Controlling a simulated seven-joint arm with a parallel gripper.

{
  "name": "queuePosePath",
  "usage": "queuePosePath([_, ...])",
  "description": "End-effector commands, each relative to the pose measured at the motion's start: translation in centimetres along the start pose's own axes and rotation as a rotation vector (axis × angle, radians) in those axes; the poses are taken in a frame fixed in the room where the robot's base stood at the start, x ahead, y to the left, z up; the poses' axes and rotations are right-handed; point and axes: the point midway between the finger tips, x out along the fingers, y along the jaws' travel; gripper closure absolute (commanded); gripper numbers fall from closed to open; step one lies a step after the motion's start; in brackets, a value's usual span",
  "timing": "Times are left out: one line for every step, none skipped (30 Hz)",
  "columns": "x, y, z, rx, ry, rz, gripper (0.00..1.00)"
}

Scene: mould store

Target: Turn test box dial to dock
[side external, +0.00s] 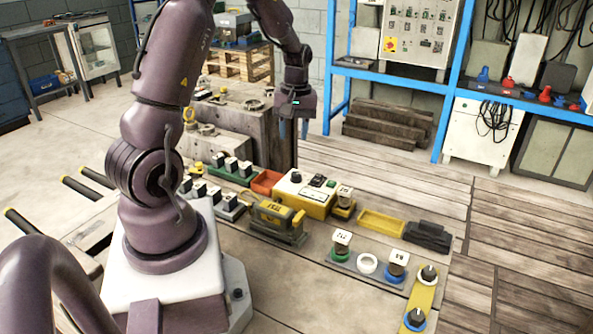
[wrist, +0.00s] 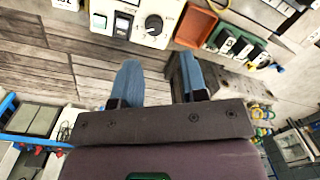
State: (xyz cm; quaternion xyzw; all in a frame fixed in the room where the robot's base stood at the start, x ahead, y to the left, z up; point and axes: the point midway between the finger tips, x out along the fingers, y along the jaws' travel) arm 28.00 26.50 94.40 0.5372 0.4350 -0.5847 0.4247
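The test box (side external: 318,204) is a yellow box with a white top panel, on the bench in the side external view. Its dial (side external: 296,177) is a round black knob at the panel's left end. In the wrist view the dial (wrist: 154,25) shows a light pointer mark on the white panel (wrist: 165,8), just beyond my fingertips. My gripper (side external: 294,136) hangs above the bench behind the box, apart from it. In the wrist view my gripper (wrist: 160,64) has its two blue fingers spread with nothing between them. The dial's markings are too small to read.
An orange-red tray (side external: 267,182) sits left of the test box. A yellow device (side external: 275,221) stands in front of it. Labelled blocks on coloured bases (side external: 342,243) and an empty yellow tray (side external: 381,223) are to the right. A large grey block (side external: 230,140) stands behind.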

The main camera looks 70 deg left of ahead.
Motion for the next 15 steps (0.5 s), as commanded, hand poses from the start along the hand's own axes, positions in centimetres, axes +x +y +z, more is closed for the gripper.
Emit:
queuePosePath([-0.1, 0.6, -1.1, -0.059, 0.02, 0.011, 0.6])
queuePosePath([-0.7, 0.8, -1.5, -0.087, 0.035, 0.023, 0.6])
queuePosePath([-0.8, 1.0, -1.6, -0.116, 0.041, 0.03, 0.6])
queuePosePath([-0.8, 1.0, -1.6, -0.132, 0.04, 0.03, 0.6])
queuePosePath([-0.7, 1.0, -1.5, -0.146, 0.039, 0.03, 0.6])
queuePosePath([-0.6, 1.0, -1.5, -0.156, 0.038, 0.03, 0.6])
queuePosePath([-0.4, 1.0, -1.5, -0.161, 0.038, 0.029, 0.6])
queuePosePath([-0.1, 1.0, -1.5, -0.163, 0.037, 0.029, 0.6])
queuePosePath([0.3, 1.0, -1.5, -0.163, 0.037, 0.029, 0.6])
queuePosePath([0.7, 1.0, -1.5, -0.163, 0.036, 0.029, 0.6])
queuePosePath([1.2, 1.0, -1.5, -0.162, 0.035, 0.027, 0.6])
queuePosePath([1.9, 1.0, -1.5, -0.162, 0.035, 0.028, 0.6])
queuePosePath([2.5, 1.0, -1.5, -0.161, 0.033, 0.026, 0.6])
queuePosePath([3.1, 1.0, -1.5, -0.161, 0.034, 0.026, 0.6])
queuePosePath([4.0, 1.0, -1.5, -0.16, 0.033, 0.026, 0.6])
